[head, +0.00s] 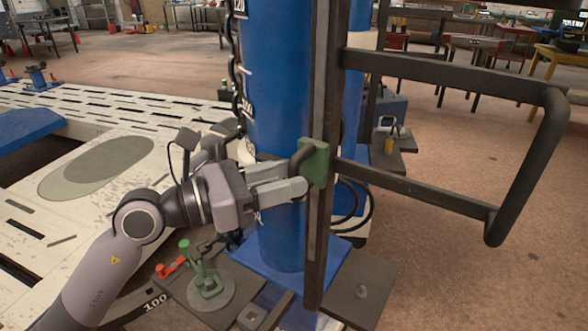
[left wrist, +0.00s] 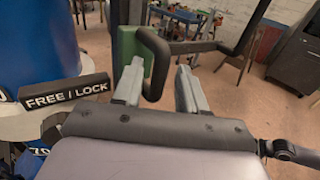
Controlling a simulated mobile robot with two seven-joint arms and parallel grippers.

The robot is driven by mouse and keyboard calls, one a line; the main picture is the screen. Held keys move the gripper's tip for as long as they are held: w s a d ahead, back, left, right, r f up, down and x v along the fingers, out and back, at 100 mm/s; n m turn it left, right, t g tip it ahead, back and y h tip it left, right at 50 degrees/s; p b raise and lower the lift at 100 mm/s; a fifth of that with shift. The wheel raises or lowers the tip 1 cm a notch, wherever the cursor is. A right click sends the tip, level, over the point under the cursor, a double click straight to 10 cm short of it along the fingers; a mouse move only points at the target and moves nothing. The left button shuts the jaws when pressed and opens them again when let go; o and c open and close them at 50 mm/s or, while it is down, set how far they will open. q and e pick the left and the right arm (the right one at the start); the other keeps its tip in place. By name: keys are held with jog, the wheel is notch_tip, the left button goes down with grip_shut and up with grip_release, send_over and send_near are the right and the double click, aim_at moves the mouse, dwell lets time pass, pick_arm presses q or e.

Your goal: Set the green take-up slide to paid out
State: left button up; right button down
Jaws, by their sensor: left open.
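The green take-up slide (head: 315,163) sits on a dark upright rail (head: 321,90) in front of the blue column, and a dark bent handle (head: 301,157) sticks out from it. In the left wrist view the green slide (left wrist: 131,48) is ahead, slightly left, with its black handle (left wrist: 158,62) hanging between my finger lines. My left gripper (head: 298,178) is open at the handle, one finger on each side; it also shows in the left wrist view (left wrist: 159,78). I cannot tell whether a finger touches the handle. My right gripper is out of view. No paid-out mark is readable.
A blue column (head: 276,110) with white scale marks stands behind the gripper. A dark tubular frame (head: 545,140) reaches out to the right. A black "FREE / LOCK" block (left wrist: 66,93) is left of my fingers. A green lever fixture (head: 207,283) stands below.

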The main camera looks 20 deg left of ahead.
pick_arm(q)
jog(key=shift+x, duration=1.1)
jog(key=shift+c, duration=0.3)
grip_shut()
